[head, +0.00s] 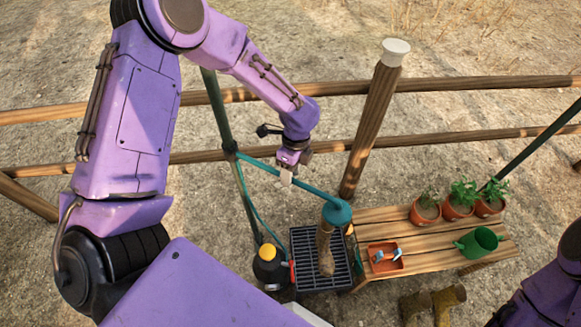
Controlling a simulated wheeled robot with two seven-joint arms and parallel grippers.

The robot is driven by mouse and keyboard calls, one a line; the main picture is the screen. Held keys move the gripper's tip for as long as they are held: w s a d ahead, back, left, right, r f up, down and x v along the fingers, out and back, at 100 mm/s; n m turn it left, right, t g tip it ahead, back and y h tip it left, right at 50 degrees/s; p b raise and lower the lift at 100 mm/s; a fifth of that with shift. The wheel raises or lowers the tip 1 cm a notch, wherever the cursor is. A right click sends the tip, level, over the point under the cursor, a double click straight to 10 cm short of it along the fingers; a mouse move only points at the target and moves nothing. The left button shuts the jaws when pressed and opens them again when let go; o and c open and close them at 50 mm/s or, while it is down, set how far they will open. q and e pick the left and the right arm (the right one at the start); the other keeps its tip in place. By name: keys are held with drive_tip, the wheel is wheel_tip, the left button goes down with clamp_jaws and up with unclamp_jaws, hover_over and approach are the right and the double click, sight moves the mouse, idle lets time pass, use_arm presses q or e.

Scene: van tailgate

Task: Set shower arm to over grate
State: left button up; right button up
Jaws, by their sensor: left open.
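The teal shower arm (310,188) runs from a green upright pole (217,110) to a round teal shower head (337,212). In the picture the shower head overlaps the far right corner of the black slatted grate (342,272) on the ground; its exact height above it is hard to judge. My left gripper (286,182) is open, pointing down at the middle of the shower arm. I cannot tell whether its fingers touch the arm. My right gripper is out of view; only part of my right arm shows at the lower right.
A brown post-like piece (325,250) stands at the grate. A black container with a yellow cap (267,252) is left of it. A wooden bench (400,222) at right holds potted plants (458,200), a green watering can (478,242) and an orange tray (384,257). Boots (447,303) stand in front; a rail fence (450,140) runs behind.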

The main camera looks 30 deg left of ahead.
use_arm(q)
wheel_tip(320, 180, up, 10)
drive_tip(key=w+b, duration=0.1)
drive_tip(key=w, duration=0.1)
idle(0.4)
